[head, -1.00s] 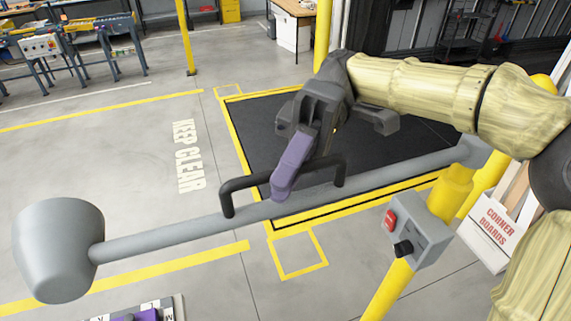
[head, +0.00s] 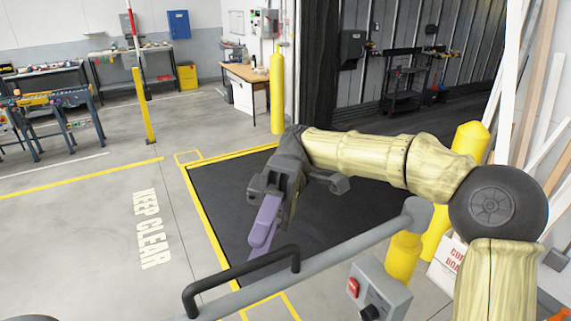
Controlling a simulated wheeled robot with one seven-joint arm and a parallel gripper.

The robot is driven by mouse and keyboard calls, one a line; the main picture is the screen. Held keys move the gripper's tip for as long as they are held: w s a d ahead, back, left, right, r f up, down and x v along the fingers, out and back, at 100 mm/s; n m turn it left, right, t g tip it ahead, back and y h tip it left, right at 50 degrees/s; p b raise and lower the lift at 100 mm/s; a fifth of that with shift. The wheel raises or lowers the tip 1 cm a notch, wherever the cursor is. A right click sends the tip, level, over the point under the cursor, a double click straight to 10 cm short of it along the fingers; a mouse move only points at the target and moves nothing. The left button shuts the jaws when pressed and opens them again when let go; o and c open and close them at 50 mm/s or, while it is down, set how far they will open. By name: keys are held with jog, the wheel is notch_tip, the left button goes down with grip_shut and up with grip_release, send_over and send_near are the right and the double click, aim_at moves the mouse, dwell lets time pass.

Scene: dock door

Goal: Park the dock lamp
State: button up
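The dock lamp's grey arm (head: 345,246) runs from a pivot on the yellow post (head: 403,256) down to the lower left and leaves the head view at the bottom edge. Its lamp head is almost wholly out of frame. A black handle (head: 240,277) stands up from the arm. My gripper (head: 262,238), dark grey with purple fingers, points down just above and behind the handle in the picture. I cannot tell whether it touches the handle. The fingers overlap, so the gap between them is hidden.
A grey control box (head: 380,292) with a red button (head: 353,286) and black knob is on the post. Beyond lies a black floor plate (head: 225,190) with yellow borders. A yellow bollard (head: 277,92) stands behind. The floor marked KEEP CLEAR (head: 150,228) is empty.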

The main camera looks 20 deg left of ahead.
jog(key=w+r+p, duration=0.1)
jog(key=w+p, duration=1.1)
jog(key=p, duration=0.5)
jog(key=shift+a+r, duration=0.15)
jog(key=shift+r, duration=0.2)
dwell(0.4)
